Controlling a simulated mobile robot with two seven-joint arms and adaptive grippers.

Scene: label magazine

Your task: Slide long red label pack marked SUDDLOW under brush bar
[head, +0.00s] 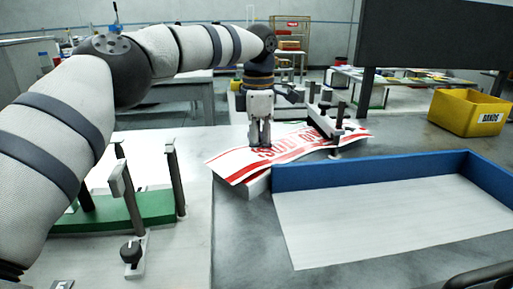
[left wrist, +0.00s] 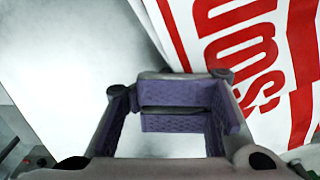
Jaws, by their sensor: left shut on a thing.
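The long red and white label pack (head: 235,168) lies slantwise at the middle of the head view, with large red lettering partly hidden by my gripper. It also shows in the left wrist view (left wrist: 248,50). Its near left end overhangs a pale block. The dark brush bar (head: 323,119) crosses over the pack's far right part on posts, and red and white shows beyond it; whether the bar touches the pack I cannot tell. My left gripper (head: 260,145) points down at the pack's middle, left of the bar, shut on it. It also shows in the left wrist view (left wrist: 180,125). My right gripper is out of view.
A blue-walled tray (head: 380,172) with a pale floor stands right of the pack. A green base (head: 150,207) with dark posts stands at the left. A yellow bin (head: 467,112) marked BANDS is at the back right. A dark panel (head: 430,35) hangs above.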

